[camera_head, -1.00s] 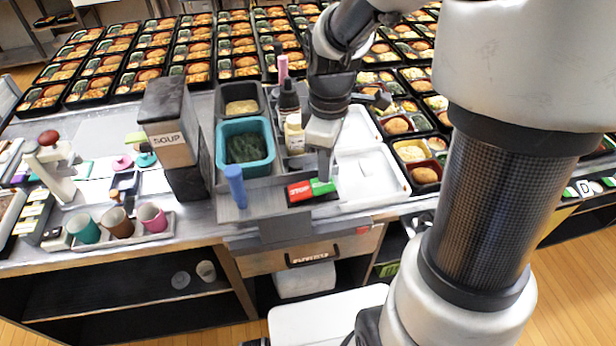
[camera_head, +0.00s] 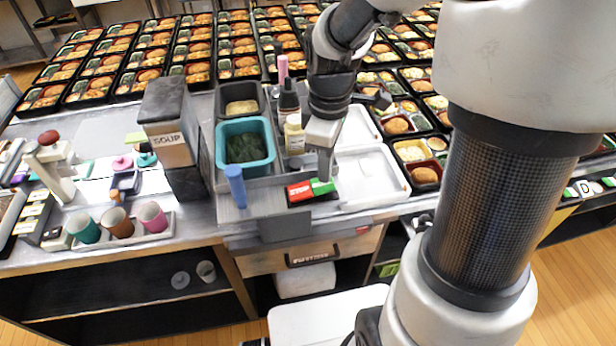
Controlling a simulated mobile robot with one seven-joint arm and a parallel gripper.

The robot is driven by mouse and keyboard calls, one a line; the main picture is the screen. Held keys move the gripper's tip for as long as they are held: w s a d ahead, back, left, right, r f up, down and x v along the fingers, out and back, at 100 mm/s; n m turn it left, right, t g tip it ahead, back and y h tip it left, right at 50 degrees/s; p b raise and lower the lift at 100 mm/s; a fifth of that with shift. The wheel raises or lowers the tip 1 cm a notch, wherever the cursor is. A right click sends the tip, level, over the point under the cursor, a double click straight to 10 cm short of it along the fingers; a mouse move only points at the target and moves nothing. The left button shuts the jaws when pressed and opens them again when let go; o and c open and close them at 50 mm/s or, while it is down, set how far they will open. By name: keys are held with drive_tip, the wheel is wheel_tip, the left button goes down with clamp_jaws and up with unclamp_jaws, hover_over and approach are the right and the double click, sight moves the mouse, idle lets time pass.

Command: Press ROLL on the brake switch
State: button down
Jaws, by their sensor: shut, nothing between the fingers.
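The brake switch is a dark box on the counter with a red STOP key (camera_head: 299,192) and a green key (camera_head: 320,186) beside it on the right. The green key's lettering is too small and partly covered to read. My gripper (camera_head: 325,179) is shut and empty, pointing down over the green key. Its fingertips cover part of that key. They look at or just above its top; I cannot tell whether they touch.
A blue cylinder (camera_head: 235,186) stands left of the switch. A teal tub (camera_head: 219,146) and a pale bottle (camera_head: 294,136) stand behind. A white tray (camera_head: 378,206) lies close on the right. A black SOUP dispenser (camera_head: 170,108) stands farther left.

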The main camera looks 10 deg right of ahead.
drive_tip(key=shift+f+b, duration=0.7)
drive_tip(key=shift+f, duration=0.25)
idle(0.3)
drive_tip(key=shift+r, duration=0.1)
drive_tip(key=shift+r+p, duration=3)
drive_tip(key=shift+r, duration=0.5)
drive_tip(key=s+r+m+t+p, duration=0.2)
drive_tip(key=s+r+m+t, duration=0.3)
drive_tip(key=s+r+m, duration=0.6)
wheel_tip(320, 180, up, 5)
drive_tip(key=shift+s+f+m+t, duration=0.1)
drive_tip(key=shift+s+m+t, duration=0.2)
drive_tip(key=shift+s+m, duration=0.15)
